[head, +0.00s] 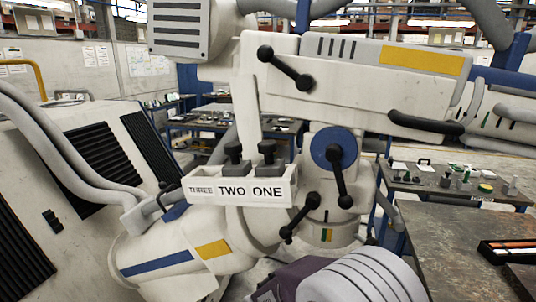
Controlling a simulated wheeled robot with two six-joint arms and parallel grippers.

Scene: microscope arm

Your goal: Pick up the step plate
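I cannot pick out the step plate for certain. A white tray (240,204) labelled THREE, TWO, ONE sits on the big white jointed machine arm (370,80). Two dark grey pieces with black knobs stand in the tray: one piece (236,163) behind the TWO label and another piece (267,161) behind the ONE label. No such piece shows behind the THREE label; the inside there is mostly hidden by the tray's front wall. I see neither of my grippers clearly in the head view.
Black-knobbed levers (284,68) stick out from the machine arm. A white cabinet (70,190) with black vents stands at the left. A ribbed white cylinder (365,278) fills the bottom.

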